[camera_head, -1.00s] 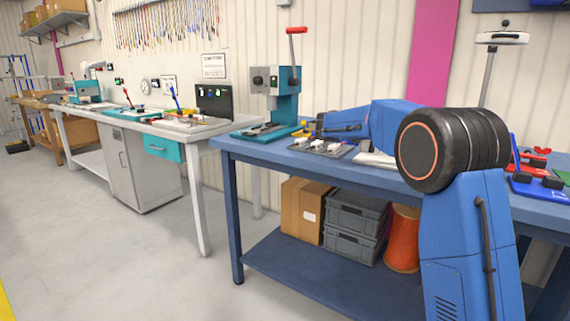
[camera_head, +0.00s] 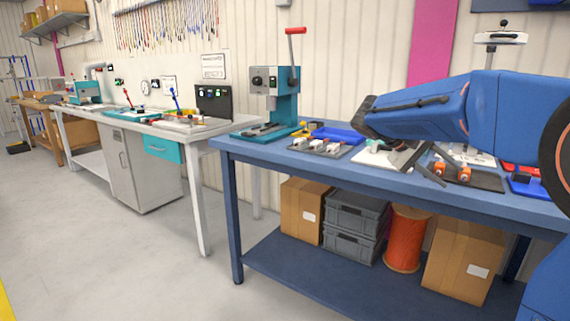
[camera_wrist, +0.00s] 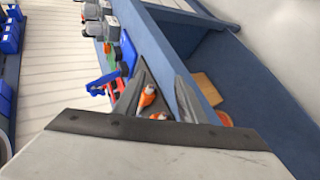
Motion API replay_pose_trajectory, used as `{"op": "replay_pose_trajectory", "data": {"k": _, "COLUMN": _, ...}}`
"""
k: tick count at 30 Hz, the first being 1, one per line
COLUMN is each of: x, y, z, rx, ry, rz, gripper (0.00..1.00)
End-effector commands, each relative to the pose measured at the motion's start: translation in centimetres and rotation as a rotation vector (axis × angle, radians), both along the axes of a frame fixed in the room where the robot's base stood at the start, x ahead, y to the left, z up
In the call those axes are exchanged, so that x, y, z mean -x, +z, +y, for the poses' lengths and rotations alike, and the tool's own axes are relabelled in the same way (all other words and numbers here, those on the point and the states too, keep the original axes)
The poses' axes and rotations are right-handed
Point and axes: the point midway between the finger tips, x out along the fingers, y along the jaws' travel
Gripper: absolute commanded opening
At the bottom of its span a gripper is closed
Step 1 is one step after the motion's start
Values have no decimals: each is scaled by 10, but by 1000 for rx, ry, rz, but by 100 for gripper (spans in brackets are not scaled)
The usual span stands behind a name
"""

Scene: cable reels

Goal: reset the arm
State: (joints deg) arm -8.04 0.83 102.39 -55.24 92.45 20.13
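My gripper (camera_head: 423,178) hangs over the blue workbench (camera_head: 236,149), pointing down at the right part of its top. In the wrist view my gripper (camera_wrist: 160,68) shows two dark fingers spread apart with nothing between their tips. Orange-and-white connectors (camera_head: 464,174) sit on a dark plate just right of the fingers. Whether the fingers touch anything on the bench cannot be told.
A teal press (camera_head: 284,95) stands at the bench's left end. A blue tray (camera_head: 338,134) and a plate with grey-white connectors (camera_head: 320,146) lie left of my gripper. Cartons, grey crates (camera_head: 352,229) and an orange reel (camera_head: 405,240) are on the lower shelf. The floor (camera_head: 110,250) in front is clear.

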Motion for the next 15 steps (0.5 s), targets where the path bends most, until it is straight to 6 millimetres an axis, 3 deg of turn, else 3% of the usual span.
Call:
{"op": "replay_pose_trajectory", "data": {"k": 3, "x": 39, "y": -16, "z": 2, "rx": -107, "ry": 32, "rz": -4, "gripper": 37}}
{"op": "replay_pose_trajectory", "data": {"k": 15, "x": 150, "y": -83, "z": 34, "rx": -451, "ry": 145, "rz": -64, "gripper": 37}}
